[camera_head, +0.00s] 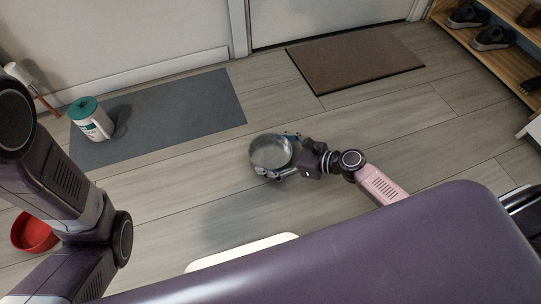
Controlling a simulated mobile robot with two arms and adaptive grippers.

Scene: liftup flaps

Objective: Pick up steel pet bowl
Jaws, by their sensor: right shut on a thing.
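The steel pet bowl (269,152) is a round, shiny metal bowl in the middle of the view, seen from above. My right gripper (284,156) reaches it from the right, with its fingers at the bowl's right side, and is shut on it. Whether the bowl touches the floor or is just above it I cannot tell. My left arm comes in along the left edge, and its gripper is out of view.
A grey mat (205,104) carries a white canister with a teal lid (91,119). A brown doormat (354,62) lies by the door. A red bowl (34,234) is at the left. A wooden shoe rack (508,62) stands at the right. The floor around the steel bowl is clear.

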